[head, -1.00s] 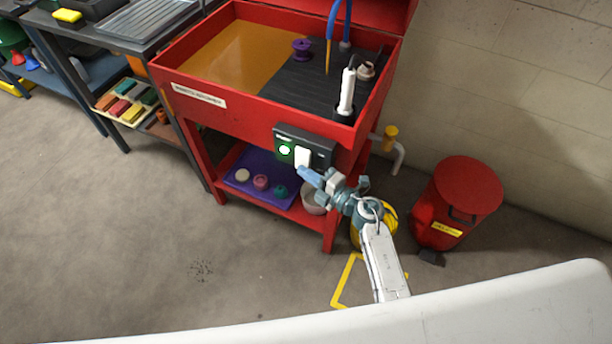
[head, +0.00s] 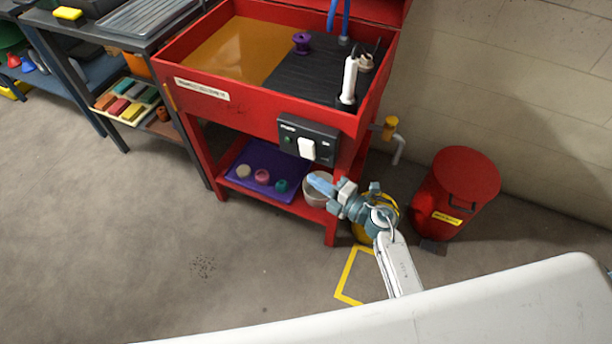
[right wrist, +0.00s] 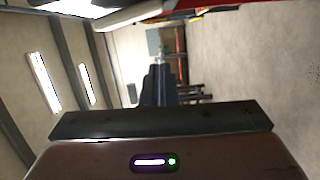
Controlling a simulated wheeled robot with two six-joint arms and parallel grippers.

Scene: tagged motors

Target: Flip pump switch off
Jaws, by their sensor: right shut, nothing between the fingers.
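The pump switch (head: 307,148) is a white rocker on a dark control box (head: 325,143) on the front of the red parts washer (head: 245,112). The small round lamp (head: 289,139) left of the rocker is dark green and unlit. My right gripper (head: 318,182) is shut and empty, just below the box and apart from the rocker, in front of the lower shelf. The blue hose (head: 332,14) over the basin shows no stream below it. The right wrist view does not show the switch. My left gripper is not in view.
A yellow-capped drain pipe (head: 390,128) sticks out at the right. A red waste bin (head: 455,195) stands by the wall.

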